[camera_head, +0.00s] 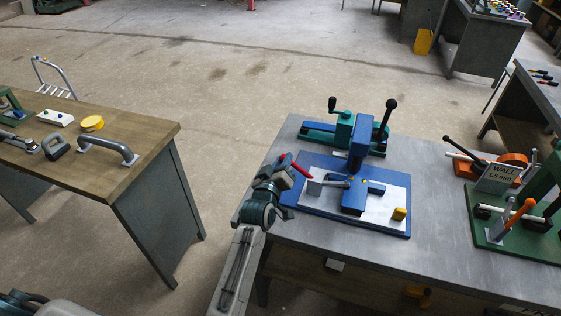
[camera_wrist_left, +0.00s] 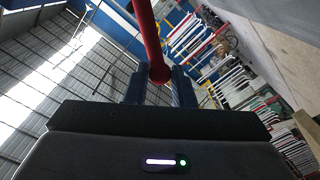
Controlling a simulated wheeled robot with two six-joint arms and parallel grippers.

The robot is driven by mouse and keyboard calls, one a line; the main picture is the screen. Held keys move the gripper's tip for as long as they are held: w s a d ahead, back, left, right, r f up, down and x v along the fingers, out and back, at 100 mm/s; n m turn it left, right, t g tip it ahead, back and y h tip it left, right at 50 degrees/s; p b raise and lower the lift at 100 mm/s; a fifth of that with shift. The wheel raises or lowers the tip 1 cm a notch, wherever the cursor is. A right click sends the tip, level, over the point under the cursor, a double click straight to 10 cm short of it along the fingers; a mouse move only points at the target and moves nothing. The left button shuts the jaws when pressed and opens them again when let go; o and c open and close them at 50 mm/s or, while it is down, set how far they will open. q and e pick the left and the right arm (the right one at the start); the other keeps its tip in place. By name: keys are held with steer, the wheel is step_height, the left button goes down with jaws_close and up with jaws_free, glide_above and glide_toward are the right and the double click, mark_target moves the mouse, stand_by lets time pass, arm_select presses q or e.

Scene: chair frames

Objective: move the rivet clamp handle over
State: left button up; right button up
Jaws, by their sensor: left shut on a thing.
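The red rivet clamp handle (camera_head: 302,170) reaches out to the left from a small grey clamp (camera_head: 328,184) on the blue riveting fixture (camera_head: 398,231). My left gripper (camera_head: 288,170) is at the handle's outer end and shut on it. In the left wrist view the red handle (camera_wrist_left: 148,36) runs down to a rounded end between the two dark blue fingers (camera_wrist_left: 159,88). The gripper partly hides the handle's end in the head view. My right gripper is in neither view.
A blue press with a black-knobbed lever (camera_head: 387,112) stands behind the clamp. A green fixture (camera_head: 510,225) is to the right. Open floor separates this table from the wooden bench (camera_head: 145,160).

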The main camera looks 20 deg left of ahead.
arm_select(q)
steer(key=shift+d+r+p, duration=0.8)
steer(key=shift+d+r, duration=0.1)
steer(key=shift+r, duration=0.2)
steer(key=shift+d+r+p, duration=0.5)
steer(key=shift+d+p, duration=0.1)
steer(key=shift+s+d+r+p, duration=0.1)
steer(key=shift+d+r+p, duration=0.1)
steer(key=shift+d, duration=0.25)
steer(key=shift+d+r+p, duration=0.2)
steer(key=shift+d, duration=0.25)
